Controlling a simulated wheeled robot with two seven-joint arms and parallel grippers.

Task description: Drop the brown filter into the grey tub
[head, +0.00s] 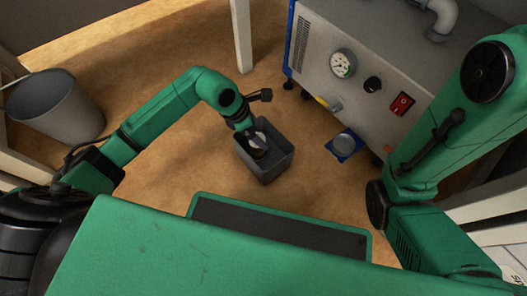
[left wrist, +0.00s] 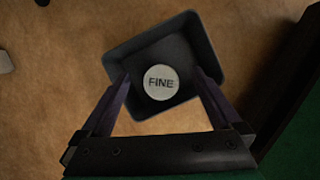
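The dark grey tub (head: 268,173) stands on the brown floor in the middle of the head view. It also shows in the left wrist view (left wrist: 150,50), turned at an angle. A pale round disc marked FINE (left wrist: 161,83) appears inside it, against its floor. My left gripper (head: 257,146) points down at the tub's opening. In the left wrist view its two purple fingers (left wrist: 161,78) are spread, with the disc between them and a gap on each side. I see no plainly brown filter. My right arm shows at the right of the head view, but its gripper does not.
A grey machine (head: 365,50) with a gauge and red switch stands behind and right. A blue square holder (head: 345,156) with a grey round top lies before it. A grey bin (head: 55,105) stands at the left. Floor left of the tub is clear.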

